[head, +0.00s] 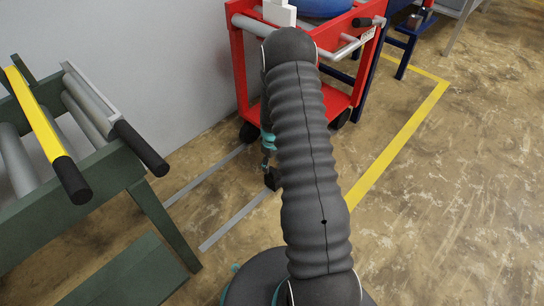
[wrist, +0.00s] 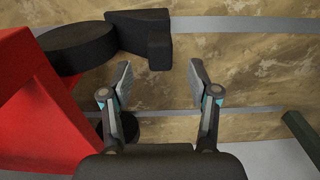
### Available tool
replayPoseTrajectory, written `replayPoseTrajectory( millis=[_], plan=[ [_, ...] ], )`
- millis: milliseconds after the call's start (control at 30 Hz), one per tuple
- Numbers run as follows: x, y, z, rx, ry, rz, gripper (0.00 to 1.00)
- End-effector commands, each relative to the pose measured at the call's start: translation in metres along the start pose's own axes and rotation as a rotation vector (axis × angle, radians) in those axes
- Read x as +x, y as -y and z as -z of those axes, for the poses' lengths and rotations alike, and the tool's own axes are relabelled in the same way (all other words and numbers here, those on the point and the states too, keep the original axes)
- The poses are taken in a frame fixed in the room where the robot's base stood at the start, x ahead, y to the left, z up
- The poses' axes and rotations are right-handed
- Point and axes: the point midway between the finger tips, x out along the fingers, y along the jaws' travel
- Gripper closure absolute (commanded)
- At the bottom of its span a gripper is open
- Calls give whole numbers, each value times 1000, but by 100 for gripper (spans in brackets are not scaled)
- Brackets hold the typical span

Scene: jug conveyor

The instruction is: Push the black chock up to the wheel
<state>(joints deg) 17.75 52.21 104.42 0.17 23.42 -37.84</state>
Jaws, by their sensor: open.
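The black chock (wrist: 152,35) is a wedge-like block on the floor at the top of the wrist view. The black cart wheel (wrist: 72,48) is just left of it. Their edges meet in the picture, but I cannot tell whether they touch. My gripper (wrist: 163,70) is open and empty, with its fingertips apart just below the chock in that view. In the head view a dark block, apparently the chock (head: 271,180), shows beside my arm at the end of a grey floor strip. My gripper (head: 268,145) is mostly hidden there behind my arm.
The red cart (head: 240,70) stands by the wall; another of its wheels (wrist: 122,128) is near my left finger. Grey floor strips (head: 228,222) run from the cart towards a green roller conveyor (head: 100,185) at left. Floor right of the yellow line (head: 400,135) is clear.

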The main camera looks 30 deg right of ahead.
Motion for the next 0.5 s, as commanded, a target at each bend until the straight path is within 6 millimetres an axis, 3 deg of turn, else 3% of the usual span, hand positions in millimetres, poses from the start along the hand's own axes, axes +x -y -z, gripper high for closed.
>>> replayPoseTrajectory(
  millis=[200, 500],
  plan=[
    [32, 0, 0, 0, 1, 0, 40],
    [46, 0, 0, 0, 0, 0, 40]
  ],
)
